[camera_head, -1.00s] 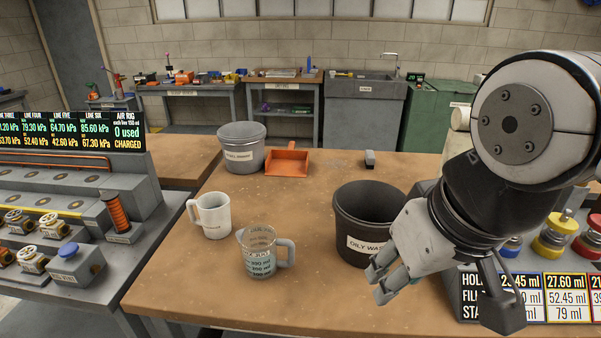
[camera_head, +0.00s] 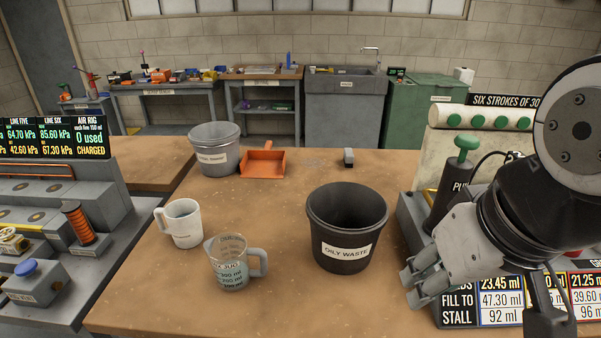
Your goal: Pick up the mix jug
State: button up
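The mix jug (camera_head: 229,270) is a clear measuring jug with dark ml markings and a grey handle on its right side. It stands upright on the brown workbench (camera_head: 200,308), in front of a white mug. My gripper (camera_head: 418,285) is at the right, beyond the oily waste bin and well apart from the jug. Its grey fingers point to the left and show a gap between them, with nothing seen in it.
The black oily waste bin (camera_head: 345,240) stands between jug and gripper. A white mug (camera_head: 184,226) is close behind the jug. A pump rig (camera_head: 440,190) stands at right.

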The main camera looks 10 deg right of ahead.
aim_at(227, 254)
jog(key=k+j+z, duration=0.1)
jog(key=j, duration=0.35)
jog(key=k+j, duration=0.35)
jog(key=k+j+z, duration=0.15)
jog(key=j, duration=0.4)
jog(key=k+j, duration=0.35)
jog(key=j+z, duration=0.05)
